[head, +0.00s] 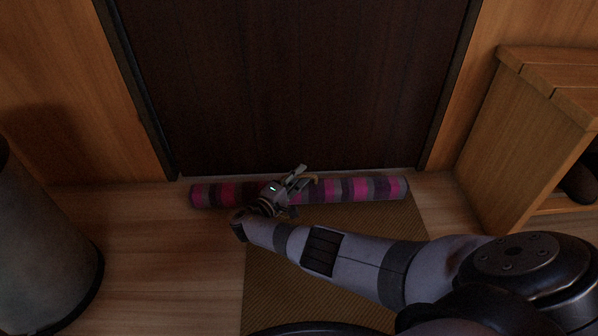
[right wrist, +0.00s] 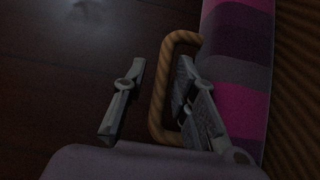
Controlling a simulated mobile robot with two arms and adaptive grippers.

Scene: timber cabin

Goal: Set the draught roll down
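The draught roll (head: 360,190), striped pink, purple and grey, lies along the foot of the dark door (head: 290,80). My right gripper (head: 298,181) is over its middle and hides part of it. In the right wrist view the roll (right wrist: 238,50) runs down the right side, with a tan loop handle (right wrist: 163,85) on its side. The fingers of my right gripper (right wrist: 160,75) are spread, one on each side of the handle's outer bar. A clear gap shows between the left finger and the bar. My left gripper is in no view.
A brown ribbed mat (head: 310,255) lies on the plank floor in front of the roll. A grey round bin (head: 40,245) stands at the left. A wooden bench (head: 490,140) with dark shoes stands at the right. Bare floor (head: 150,260) shows between bin and mat.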

